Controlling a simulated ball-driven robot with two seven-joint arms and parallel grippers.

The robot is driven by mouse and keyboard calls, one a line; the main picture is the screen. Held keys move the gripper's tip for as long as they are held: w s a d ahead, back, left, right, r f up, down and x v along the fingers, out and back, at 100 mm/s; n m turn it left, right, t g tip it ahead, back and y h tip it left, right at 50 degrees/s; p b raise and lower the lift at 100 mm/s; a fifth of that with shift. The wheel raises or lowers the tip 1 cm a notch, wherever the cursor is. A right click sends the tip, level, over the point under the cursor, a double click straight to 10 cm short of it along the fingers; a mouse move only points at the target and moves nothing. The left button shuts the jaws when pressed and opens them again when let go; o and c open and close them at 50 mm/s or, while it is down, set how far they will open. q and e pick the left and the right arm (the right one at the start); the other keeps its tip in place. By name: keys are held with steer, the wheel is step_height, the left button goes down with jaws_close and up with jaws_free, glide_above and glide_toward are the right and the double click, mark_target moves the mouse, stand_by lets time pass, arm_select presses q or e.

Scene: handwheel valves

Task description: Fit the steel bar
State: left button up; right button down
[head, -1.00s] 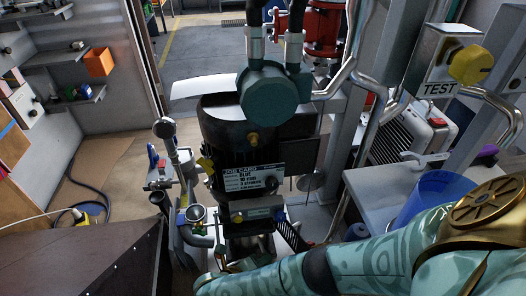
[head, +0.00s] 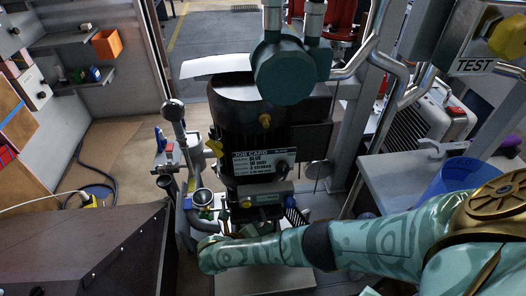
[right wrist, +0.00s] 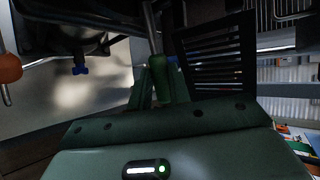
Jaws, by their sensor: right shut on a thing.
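My right gripper (right wrist: 160,92) is shut on the green grip (right wrist: 163,78) of a thin steel bar (right wrist: 152,28) in the right wrist view. The bar runs up out of that frame, slightly tilted, so its far end is hidden. In the head view my right arm reaches in from the right. Its hand ends low, in front of the dark machine (head: 262,125), which carries a job card (head: 264,162) reading BLUE. The fingers and bar are too small and covered to make out there. My left gripper is not in view.
A round gauge (head: 203,197) and an upright pipe with a ball top (head: 173,112) stand left of the machine. A dark sloping cabinet (head: 90,245) is at the lower left. A blue bucket (head: 462,178) stands on the right bench (head: 395,175).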

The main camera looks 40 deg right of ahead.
mark_target(264, 220)
arm_select(q)
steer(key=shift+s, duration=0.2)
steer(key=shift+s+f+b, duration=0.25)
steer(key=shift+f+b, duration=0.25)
steer(key=shift+b, duration=0.15)
arm_select(e)
steer(key=shift+w+d, duration=0.35)
steer(key=shift+w, duration=0.45)
steer(key=shift+w+d, duration=0.3)
steer(key=shift+w, duration=0.5)
steer(key=c, duration=1.2)
jaws_free()
steer(key=shift+c, duration=0.2)
arm_select(q)
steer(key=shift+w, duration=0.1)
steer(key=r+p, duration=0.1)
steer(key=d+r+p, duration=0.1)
steer(key=p, duration=0.1)
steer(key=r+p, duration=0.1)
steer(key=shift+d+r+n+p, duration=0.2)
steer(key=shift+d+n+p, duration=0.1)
steer(key=shift+p, duration=0.05)
arm_select(e)
steer(key=v, duration=1.6)
steer(key=shift+a+r, duration=0.1)
